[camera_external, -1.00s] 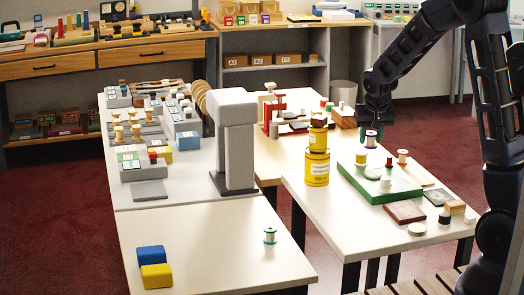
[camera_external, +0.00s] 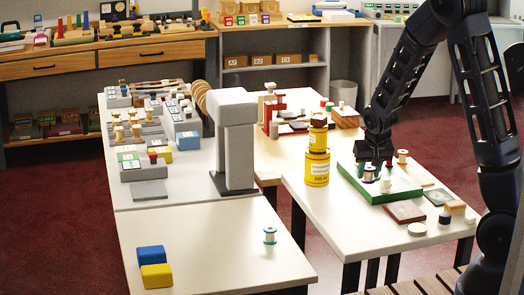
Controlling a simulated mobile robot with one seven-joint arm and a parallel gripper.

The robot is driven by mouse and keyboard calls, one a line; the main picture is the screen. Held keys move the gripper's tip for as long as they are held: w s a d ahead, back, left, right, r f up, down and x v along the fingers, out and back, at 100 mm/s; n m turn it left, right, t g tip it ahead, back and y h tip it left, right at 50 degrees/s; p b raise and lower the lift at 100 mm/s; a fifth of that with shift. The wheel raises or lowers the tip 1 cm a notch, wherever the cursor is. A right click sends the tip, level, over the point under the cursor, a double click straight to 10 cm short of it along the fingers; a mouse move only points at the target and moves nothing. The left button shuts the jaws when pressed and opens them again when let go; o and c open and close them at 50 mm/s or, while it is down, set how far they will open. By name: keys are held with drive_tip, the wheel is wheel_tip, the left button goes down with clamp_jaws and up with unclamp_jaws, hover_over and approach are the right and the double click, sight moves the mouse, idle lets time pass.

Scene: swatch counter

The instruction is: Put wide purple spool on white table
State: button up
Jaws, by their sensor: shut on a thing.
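The wide purple spool (camera_external: 368,174) is pale with dark purplish rims. It is at my gripper's fingertips, low over the green board (camera_external: 403,192). My gripper (camera_external: 373,165) is shut on it, pointing down. The picture is too small to tell whether the spool touches the board or the pieces on it. The board lies on the white-topped table (camera_external: 345,215) at the right. Another white-topped table (camera_external: 205,255) stands at the front left.
A white piece (camera_external: 386,184) stands beside the held spool. A red-rimmed spool (camera_external: 402,157) is behind it to the right. Stacked yellow cans (camera_external: 316,167) stand left of the board. A green-rimmed spool (camera_external: 269,236) and blue and yellow blocks (camera_external: 153,265) sit on the front left table.

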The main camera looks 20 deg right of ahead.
sight(365, 209)
drive_tip(key=shift+f, duration=4.7)
drive_tip(key=shift+f, duration=0.2)
drive_tip(key=o, duration=1)
drive_tip(key=shift+o, duration=0.2)
drive_tip(key=shift+r, duration=0.1)
drive_tip(key=shift+d+v, duration=0.4)
drive_tip(key=shift+v, duration=5.65)
drive_tip(key=s+d+r+y, duration=0.1)
drive_tip(key=s+d+r, duration=0.35)
drive_tip(key=r, duration=0.25)
drive_tip(key=s+d+r+y, duration=0.1)
drive_tip(key=s+d+r, duration=0.3)
drive_tip(key=s+r, duration=0.25)
drive_tip(key=s+d+r+n, duration=0.1)
drive_tip(key=s+r, duration=0.3)
drive_tip(key=s, duration=0.3)
drive_tip(key=s+d+r+h, duration=0.1)
drive_tip(key=s+d+r, duration=0.1)
drive_tip(key=s+r, duration=0.3)
drive_tip(key=shift+s+d+n, duration=0.25)
drive_tip(key=shift+s+n, duration=0.15)
drive_tip(key=shift+s, duration=1.25)
